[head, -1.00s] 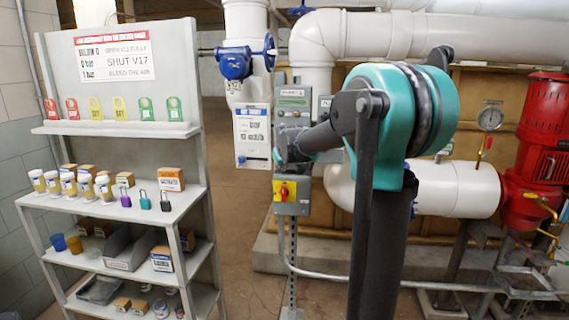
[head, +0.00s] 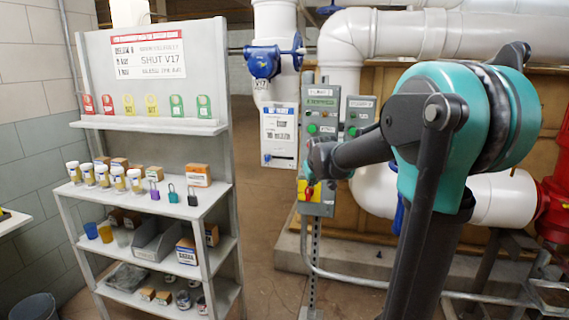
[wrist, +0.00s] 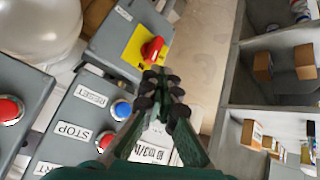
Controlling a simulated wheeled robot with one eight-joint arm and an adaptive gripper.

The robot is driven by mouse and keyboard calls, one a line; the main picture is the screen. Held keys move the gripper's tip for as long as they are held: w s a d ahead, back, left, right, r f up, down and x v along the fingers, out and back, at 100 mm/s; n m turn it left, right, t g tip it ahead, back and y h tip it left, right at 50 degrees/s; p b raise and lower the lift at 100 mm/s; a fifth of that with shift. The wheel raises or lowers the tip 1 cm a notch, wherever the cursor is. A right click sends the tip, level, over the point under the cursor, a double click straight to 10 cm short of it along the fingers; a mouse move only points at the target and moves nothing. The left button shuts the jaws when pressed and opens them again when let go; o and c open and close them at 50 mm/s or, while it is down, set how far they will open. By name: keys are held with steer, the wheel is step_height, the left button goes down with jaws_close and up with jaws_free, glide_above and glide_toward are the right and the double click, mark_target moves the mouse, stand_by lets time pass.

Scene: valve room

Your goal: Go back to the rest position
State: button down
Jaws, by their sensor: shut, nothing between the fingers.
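My gripper (wrist: 161,80) shows in the wrist view with its dark fingertips together and nothing between them. Behind the fingertips in that picture is a grey control box with a red rotary knob (wrist: 152,48) on a yellow plate. I cannot tell the exact gap between fingertips and box. In the head view my arm reaches left from its large teal joint, and its far end overlaps the control boxes. The fingers cannot be made out there. The red and yellow switch (head: 308,190) shows just below the arm's end.
A grey shelf unit (head: 150,125) with tags, bottles, padlocks and boxes stands left. A second button box (head: 357,113) stands beside the first. White pipes (head: 350,40), a blue valve (head: 263,60) and a red machine (head: 556,200) lie behind. Floor shows between shelf and post.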

steer(key=s+d+f+m+g, duration=0.1)
steer(key=s+f, duration=0.5)
steer(key=s, duration=0.5)
steer(key=s+d+f+m+g, duration=0.1)
steer(key=s+f+g, duration=0.1)
steer(key=s+f, duration=0.5)
steer(key=s+d+f+m+g, duration=0.1)
steer(key=s+f, duration=0.6)
steer(key=s, duration=0.9)
steer(key=shift+f, duration=0.2)
